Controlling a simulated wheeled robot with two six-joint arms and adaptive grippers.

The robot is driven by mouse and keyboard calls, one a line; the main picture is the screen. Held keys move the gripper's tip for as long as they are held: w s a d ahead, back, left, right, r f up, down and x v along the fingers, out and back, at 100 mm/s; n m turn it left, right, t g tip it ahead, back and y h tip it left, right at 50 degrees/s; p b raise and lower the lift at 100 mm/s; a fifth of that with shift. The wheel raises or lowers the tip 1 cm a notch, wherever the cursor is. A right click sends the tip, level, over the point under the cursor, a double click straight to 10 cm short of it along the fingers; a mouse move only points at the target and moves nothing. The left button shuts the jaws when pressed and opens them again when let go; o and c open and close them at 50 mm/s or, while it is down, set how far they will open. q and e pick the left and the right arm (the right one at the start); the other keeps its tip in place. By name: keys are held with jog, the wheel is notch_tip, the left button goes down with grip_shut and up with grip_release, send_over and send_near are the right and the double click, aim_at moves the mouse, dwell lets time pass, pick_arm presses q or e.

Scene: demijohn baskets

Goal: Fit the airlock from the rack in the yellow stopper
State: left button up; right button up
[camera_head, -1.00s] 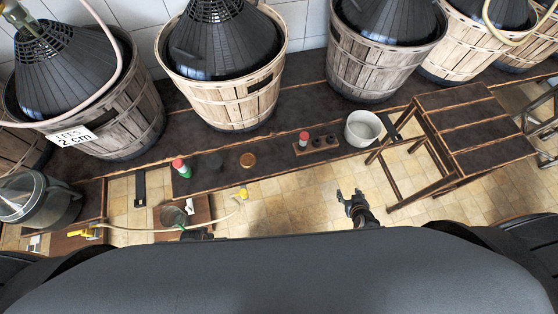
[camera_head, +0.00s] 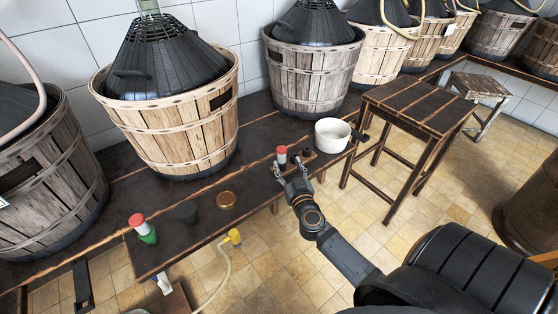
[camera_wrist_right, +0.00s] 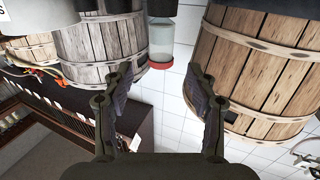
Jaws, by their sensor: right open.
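The airlock (camera_head: 281,155), with a red cap, stands upright in a small rack (camera_head: 317,161) on the dark bench. In the right wrist view the airlock (camera_wrist_right: 161,45) shows as a clear body with the red cap downward, beyond and between the fingertips. My right gripper (camera_head: 288,169) is open and empty, close in front of the airlock; its fingers also show in the wrist view (camera_wrist_right: 163,97). I cannot tell if they touch it. A yellow piece (camera_head: 234,237) sits at a hose end below the bench's front edge; I cannot tell if it is the yellow stopper. My left gripper is not in view.
A white pot (camera_head: 332,136) stands right of the rack. A red-capped green bottle (camera_head: 146,234), a dark lid (camera_head: 186,211) and an amber disc (camera_head: 226,200) lie to its left. Basketed demijohns (camera_head: 178,125) line the back. A wooden stool (camera_head: 421,100) stands at right.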

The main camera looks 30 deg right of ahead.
aim_at(283, 155)
jog(key=shift+x, duration=1.1)
jog(key=b+x, duration=0.2)
jog(key=x, duration=0.2)
jog(key=shift+w+f, duration=0.1)
jog(key=shift+w, duration=0.2)
jog(key=shift+w+d, duration=0.15)
jog(key=shift+w, duration=0.15)
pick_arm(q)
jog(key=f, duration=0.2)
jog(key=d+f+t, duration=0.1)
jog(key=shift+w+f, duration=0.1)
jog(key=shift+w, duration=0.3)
pick_arm(e)
jog(key=c, duration=1.1)
